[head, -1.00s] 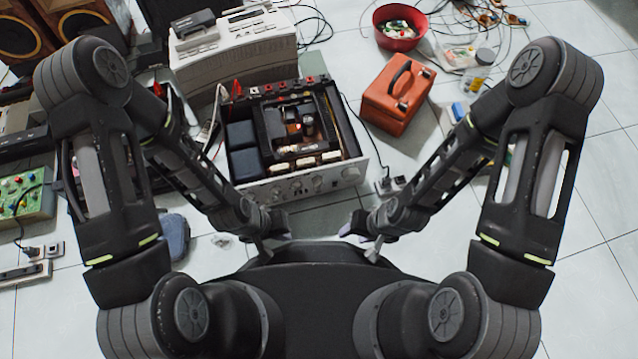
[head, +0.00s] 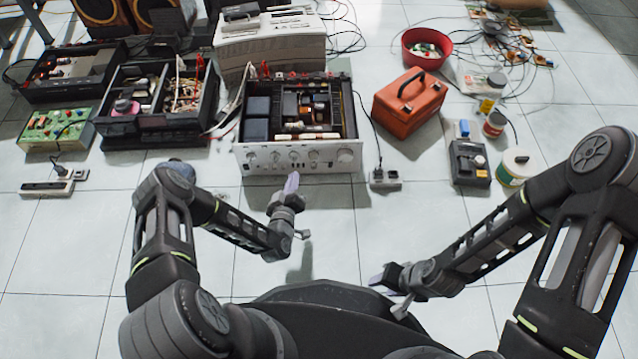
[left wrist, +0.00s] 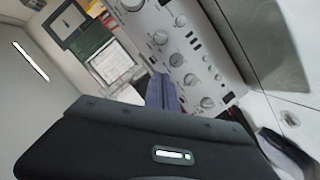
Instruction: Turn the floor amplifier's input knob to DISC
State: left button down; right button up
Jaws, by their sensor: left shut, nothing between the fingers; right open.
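The floor amplifier (head: 300,160) stands at the middle of the head view, its top open and its silver front panel facing me. The labels are too small to read, so I cannot tell which is the input knob. My left gripper (head: 291,183) is shut and empty, pointing at the panel just in front of it. In the left wrist view its fingers (left wrist: 161,92) lie beside the panel (left wrist: 195,55) and its knobs. Contact is not clear. My right gripper (head: 386,295) is open and empty, low and away from the amplifier.
An orange toolbox (head: 408,100) and a power strip (head: 385,179) stand right of the amplifier. A white device (head: 270,45) is behind it. Opened black units (head: 160,115) and a green board (head: 55,130) are at left.

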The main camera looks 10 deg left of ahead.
pick_arm(q)
jog(key=shift+a, duration=0.15)
jog(key=b, duration=0.6)
send_near(314, 157)
jog(key=w+a, duration=0.2)
jog(key=w, duration=0.1)
jog(key=w+a+r, duration=0.1)
jog(key=w+a, duration=0.1)
jog(key=a, duration=0.1)
jog(key=shift+w+r, duration=0.1)
jog(key=shift+w, duration=0.3)
jog(key=shift+w+d+f+b, duration=0.15)
jog(key=shift+d+f+b, duration=0.7)
jog(key=shift+f, duration=0.15)
jog(key=shift+w+d+f, duration=0.15)
jog(key=shift+d+f, duration=0.2)
jog(key=shift+d, duration=0.05)
jog(key=shift+a+n, duration=0.1)
jog(key=shift+n, duration=0.2)
